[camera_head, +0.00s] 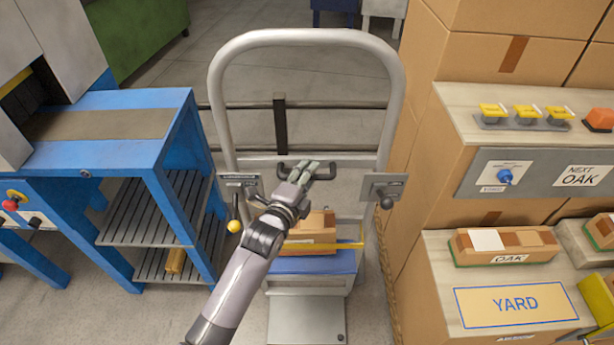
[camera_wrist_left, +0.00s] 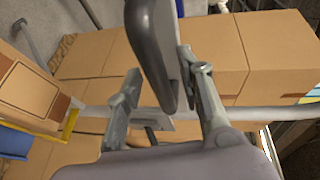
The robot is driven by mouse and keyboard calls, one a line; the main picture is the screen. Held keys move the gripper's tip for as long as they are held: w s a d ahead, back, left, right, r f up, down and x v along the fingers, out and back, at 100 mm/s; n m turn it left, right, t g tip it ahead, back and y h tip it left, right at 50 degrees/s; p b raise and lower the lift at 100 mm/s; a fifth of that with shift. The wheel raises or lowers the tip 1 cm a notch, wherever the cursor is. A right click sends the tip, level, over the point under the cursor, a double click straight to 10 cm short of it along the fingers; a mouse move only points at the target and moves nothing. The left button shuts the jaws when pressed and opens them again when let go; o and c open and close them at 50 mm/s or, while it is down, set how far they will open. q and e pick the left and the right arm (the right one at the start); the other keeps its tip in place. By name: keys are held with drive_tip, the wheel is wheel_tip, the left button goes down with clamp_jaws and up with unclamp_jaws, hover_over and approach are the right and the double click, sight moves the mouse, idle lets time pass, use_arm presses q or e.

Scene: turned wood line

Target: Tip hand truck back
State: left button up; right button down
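The hand truck has a grey tubular frame (camera_head: 216,105) standing upright ahead of me, with a dark grip handle (camera_head: 286,174) at its crossbar. A blue-edged bin (camera_head: 310,265) with a wooden block (camera_head: 313,232) in it sits low on the truck, behind a yellow bar. My left gripper (camera_head: 314,171) is at the handle. In the left wrist view its fingers are spread, with the dark handle (camera_wrist_left: 153,50) between them; the right-hand finger is close to it, and a gap shows at the left-hand finger. Contact is unclear. My right gripper is not in view.
Stacked cardboard boxes (camera_head: 470,60) and a control panel (camera_head: 520,175) crowd the right. A yellow-knobbed lever (camera_head: 235,225) and a dark-knobbed lever (camera_head: 386,202) flank the truck frame.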

use_arm(q)
clamp_jaws()
idle(0.3)
idle(0.5)
